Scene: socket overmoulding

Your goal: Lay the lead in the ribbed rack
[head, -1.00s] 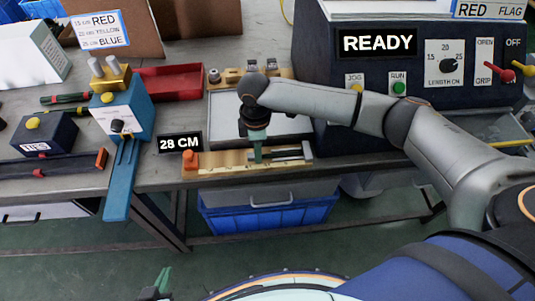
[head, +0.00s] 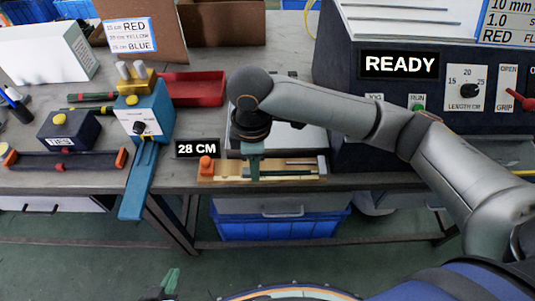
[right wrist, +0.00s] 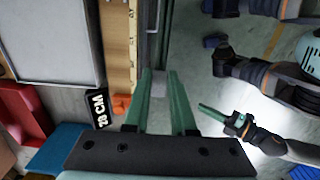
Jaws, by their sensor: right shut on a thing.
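My right gripper (head: 253,168) is over the wooden measuring board (head: 225,170), near its orange stop (head: 207,165). In the right wrist view its green fingers (right wrist: 158,84) point along the board's edge and close on a small pale grey piece. This is probably part of the lead, whose rest I cannot make out. A dark bar with a greenish edge (head: 285,173) lies along the board. My left gripper (head: 170,279) is low at the bottom of the head view, away from the bench; it also shows in the right wrist view (right wrist: 215,112). I cannot pick out the ribbed rack.
A black 28 CM sign (head: 198,149) stands left of the board. A blue device (head: 146,117) and a red tray (head: 197,90) stand further left. A dark machine reading READY (head: 345,95) stands behind right. A blue crate (head: 280,225) sits below the bench.

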